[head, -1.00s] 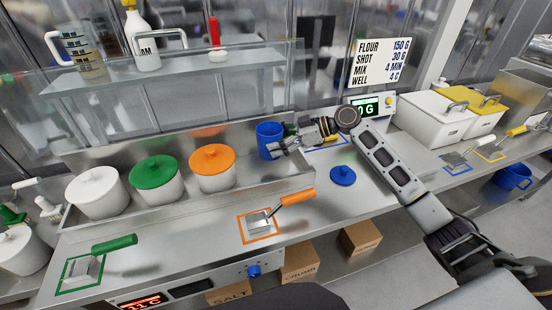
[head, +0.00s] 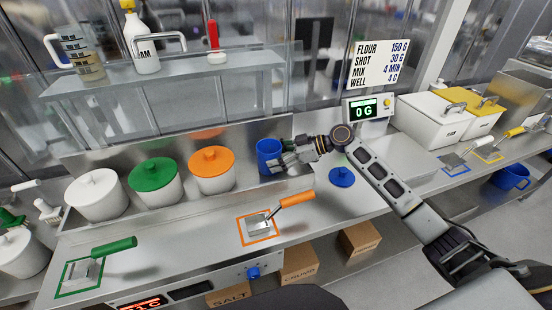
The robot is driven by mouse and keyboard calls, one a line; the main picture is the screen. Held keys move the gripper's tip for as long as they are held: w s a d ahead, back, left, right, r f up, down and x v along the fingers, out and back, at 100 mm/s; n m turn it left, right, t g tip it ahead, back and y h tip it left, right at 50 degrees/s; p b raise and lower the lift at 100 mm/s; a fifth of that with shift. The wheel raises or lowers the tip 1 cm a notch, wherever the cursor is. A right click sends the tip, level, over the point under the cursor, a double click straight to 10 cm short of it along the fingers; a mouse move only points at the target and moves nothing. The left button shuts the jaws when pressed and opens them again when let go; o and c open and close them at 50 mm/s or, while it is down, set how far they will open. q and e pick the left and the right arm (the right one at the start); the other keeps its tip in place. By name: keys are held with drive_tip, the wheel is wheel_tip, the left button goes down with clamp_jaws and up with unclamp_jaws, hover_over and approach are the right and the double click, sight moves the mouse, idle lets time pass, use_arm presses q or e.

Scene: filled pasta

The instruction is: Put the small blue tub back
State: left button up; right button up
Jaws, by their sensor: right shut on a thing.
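The small blue tub (head: 266,150) is upright and without its lid at the right end of the steel tray (head: 225,190), to the right of the orange-lidded tub. I cannot tell whether its base touches the tray. My right gripper (head: 279,164) reaches in from the right and is shut on the tub's right side, hiding part of it. A round blue lid (head: 342,177) lies apart on the counter to the right. My left gripper is not in view.
Tubs with white (head: 95,185), green (head: 153,173) and orange (head: 211,160) lids stand in a row to the left. An orange-handled scoop (head: 290,201) lies in front. The scale display (head: 367,111) reads 0 G. A glass-fronted shelf (head: 170,75) stands behind.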

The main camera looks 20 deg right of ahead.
drive_tip(key=shift+f, duration=0.3)
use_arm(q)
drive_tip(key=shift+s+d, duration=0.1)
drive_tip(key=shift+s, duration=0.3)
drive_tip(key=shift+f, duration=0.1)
use_arm(e)
drive_tip(key=shift+f, duration=0.1)
drive_tip(key=o, duration=1)
drive_tip(key=shift+c, duration=0.2)
drive_tip(key=o, duration=0.4)
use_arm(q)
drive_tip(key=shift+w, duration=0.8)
